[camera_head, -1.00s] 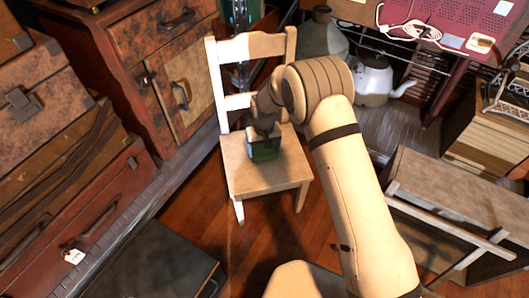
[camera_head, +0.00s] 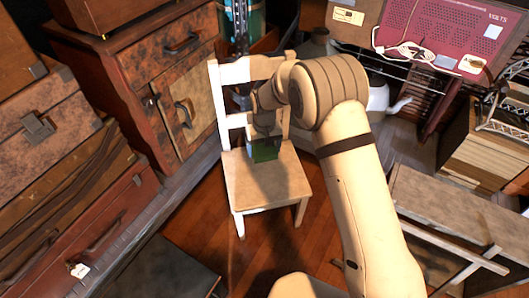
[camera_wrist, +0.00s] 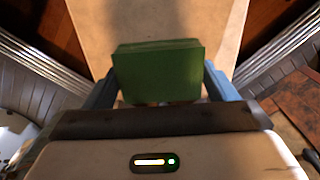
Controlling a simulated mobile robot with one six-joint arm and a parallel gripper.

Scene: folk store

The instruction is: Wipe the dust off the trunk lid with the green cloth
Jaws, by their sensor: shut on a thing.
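The green cloth (camera_head: 266,151) is a folded block in my gripper (camera_head: 265,138), which is shut on it. In the head view it shows in front of the white chair's back, over the rear of the seat. In the wrist view the cloth (camera_wrist: 158,72) sits between the two blue-grey fingers, with the pale seat beyond it. A dark flat-topped trunk (camera_head: 165,272) is at the bottom left of the head view, partly cut off by the frame. Other trunks are stacked at the left, so I cannot tell which lid is dusty. Dust is not clearly visible.
The white chair (camera_head: 265,182) stands on the wooden floor with an empty seat. A red-brown trunk (camera_head: 95,235) and a wooden cabinet (camera_head: 165,80) line the left. A wooden bench (camera_head: 450,210) stands at the right. Bare floor lies between chair and dark trunk.

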